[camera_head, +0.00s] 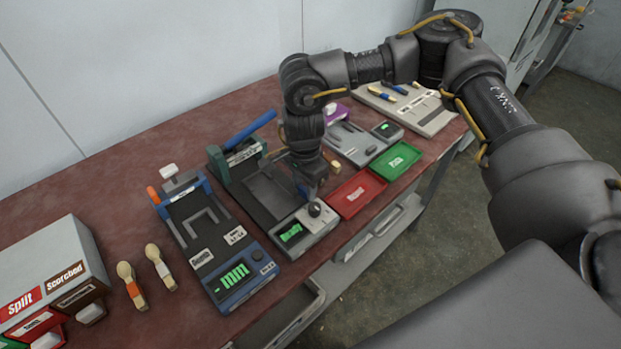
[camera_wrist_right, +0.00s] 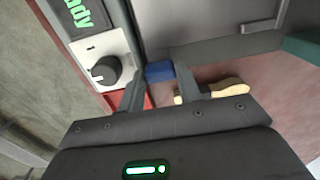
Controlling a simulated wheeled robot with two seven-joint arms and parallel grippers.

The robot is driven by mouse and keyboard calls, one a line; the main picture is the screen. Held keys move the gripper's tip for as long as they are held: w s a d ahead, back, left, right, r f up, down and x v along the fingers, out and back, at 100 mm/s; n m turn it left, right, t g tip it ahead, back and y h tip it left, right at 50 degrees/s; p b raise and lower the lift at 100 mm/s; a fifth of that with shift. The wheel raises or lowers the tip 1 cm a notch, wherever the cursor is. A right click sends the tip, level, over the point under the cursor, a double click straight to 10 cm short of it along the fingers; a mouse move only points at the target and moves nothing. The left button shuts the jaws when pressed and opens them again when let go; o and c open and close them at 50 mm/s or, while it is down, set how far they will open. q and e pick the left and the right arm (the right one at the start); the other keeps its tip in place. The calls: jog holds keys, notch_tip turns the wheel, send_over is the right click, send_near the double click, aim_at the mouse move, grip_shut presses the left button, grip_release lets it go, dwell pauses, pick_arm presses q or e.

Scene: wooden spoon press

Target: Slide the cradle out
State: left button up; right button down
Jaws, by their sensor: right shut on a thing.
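The press has a dark green frame (camera_head: 222,168), a raised blue lever (camera_head: 249,129) and a dark flat bed (camera_head: 265,190). Its front panel shows a green "Ready" display (camera_head: 291,233) and a knob (camera_head: 314,209). My right gripper (camera_head: 312,190) is down at the press's right side. In the right wrist view its fingers (camera_wrist_right: 160,88) are shut on a small blue tab (camera_wrist_right: 158,72), which looks like the cradle's handle. The grey plate (camera_wrist_right: 205,30) beside the tab may be the cradle or the press body; I cannot tell which. My left gripper is not in view.
A wooden spoon (camera_wrist_right: 220,88) lies close beside the right fingers. A red tray (camera_head: 356,195) and a green tray (camera_head: 395,161) lie right of the press. A blue gauge with an "mm" display (camera_head: 236,277) stands to the left, with two spoons (camera_head: 131,286) beyond it.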

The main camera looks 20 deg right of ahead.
jog(key=shift+s+f, duration=0.1)
jog(key=shift+s, duration=0.05)
jog(key=c, duration=1.2)
grip_release()
jog(key=shift+d, duration=0.1)
jog(key=shift+c, duration=0.2)
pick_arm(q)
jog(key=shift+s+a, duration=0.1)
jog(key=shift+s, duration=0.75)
pick_arm(e)
jog(key=shift+o, duration=1.4)
jog(key=shift+s, duration=0.1)
jog(key=shift+r, duration=0.2)
jog(key=shift+r, duration=0.35)
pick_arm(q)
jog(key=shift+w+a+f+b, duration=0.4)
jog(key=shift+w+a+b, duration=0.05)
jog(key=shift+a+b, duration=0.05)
pick_arm(e)
notch_tip(320, 180, up, 10)
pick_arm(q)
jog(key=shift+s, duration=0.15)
